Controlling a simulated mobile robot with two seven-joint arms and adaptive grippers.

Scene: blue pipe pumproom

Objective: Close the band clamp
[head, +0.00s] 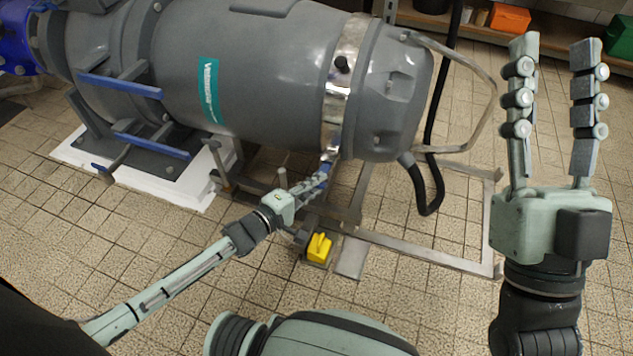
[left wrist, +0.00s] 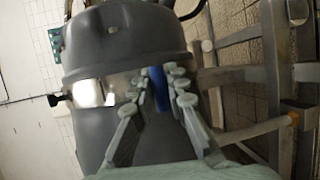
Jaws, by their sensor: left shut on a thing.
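The band clamp (head: 345,50) is a shiny metal band around the grey pump body, with a black knob on its upper side. It also shows in the left wrist view (left wrist: 88,93), with the knob at its left. A blue lever (left wrist: 158,85) sits at the band's lower end. My left gripper (head: 323,175) is at the underside of the pump, shut on the blue lever, which lies between its fingers in the left wrist view (left wrist: 160,80). The fingers hide part of the lever and band. My right gripper (head: 556,115) is raised at the right, open and empty, apart from the pump.
A bent metal bar (head: 490,105) and a black hose (head: 428,195) are right of the pump. A metal floor frame (head: 420,252) lies below. A yellow object (head: 319,247) is near my left wrist. An orange crate (head: 510,18) stands on a back shelf.

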